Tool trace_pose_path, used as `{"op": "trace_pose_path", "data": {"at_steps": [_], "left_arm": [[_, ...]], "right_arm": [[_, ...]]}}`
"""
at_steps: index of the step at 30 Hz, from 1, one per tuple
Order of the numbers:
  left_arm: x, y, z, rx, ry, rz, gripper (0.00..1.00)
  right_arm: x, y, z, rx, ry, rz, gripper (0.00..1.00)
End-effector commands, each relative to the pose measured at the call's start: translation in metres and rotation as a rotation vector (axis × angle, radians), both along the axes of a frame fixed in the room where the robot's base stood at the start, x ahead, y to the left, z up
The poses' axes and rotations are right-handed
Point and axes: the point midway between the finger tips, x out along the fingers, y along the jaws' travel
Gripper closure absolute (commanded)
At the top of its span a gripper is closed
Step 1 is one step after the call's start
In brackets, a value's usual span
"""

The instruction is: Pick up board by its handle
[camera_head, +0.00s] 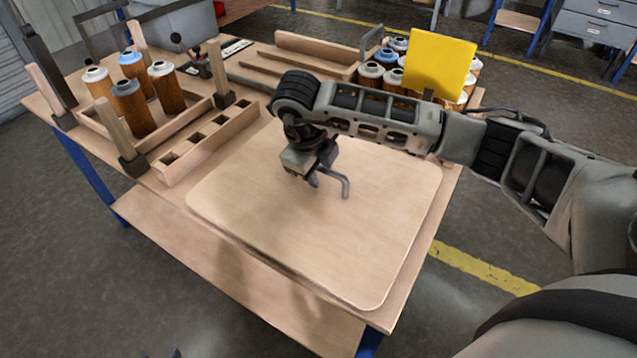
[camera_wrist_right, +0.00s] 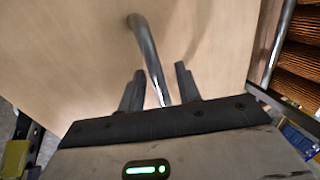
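The board (camera_head: 270,220) is a large, flat, light wooden panel with rounded corners, lying on the front part of the table; it fills much of the right wrist view (camera_wrist_right: 75,55). Its handle is a bent grey metal bar (camera_head: 343,183), and it also shows in the right wrist view (camera_wrist_right: 150,60). My right gripper (camera_head: 316,178) is low over the middle of the board at the handle. In the right wrist view its two fingers (camera_wrist_right: 158,88) are apart, with the bar between them and gaps on both sides. My left gripper is not in view.
More cartridges and a yellow panel (camera_head: 440,62) stand at the back right, behind my right arm. The board's front area is clear.

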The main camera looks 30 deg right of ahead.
Motion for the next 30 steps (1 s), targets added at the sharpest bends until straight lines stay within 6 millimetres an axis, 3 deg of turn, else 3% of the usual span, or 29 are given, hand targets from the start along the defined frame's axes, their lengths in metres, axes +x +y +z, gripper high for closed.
{"op": "trace_pose_path", "data": {"at_steps": [4,7,8,30], "left_arm": [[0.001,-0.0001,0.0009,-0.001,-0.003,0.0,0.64],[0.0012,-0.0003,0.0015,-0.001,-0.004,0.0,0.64],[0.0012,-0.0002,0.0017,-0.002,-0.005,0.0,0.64],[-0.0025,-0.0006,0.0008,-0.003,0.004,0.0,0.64]], "right_arm": [[0.0001,0.0003,0.0001,0.0,0.0,0.0,0.69],[0.0,0.0004,0.0003,0.0,0.0,0.0,0.97],[0.0,0.0004,0.0003,0.0,0.0,0.0,1.0],[0.0005,0.0007,0.0011,0.002,-0.003,-0.002,1.0]]}}
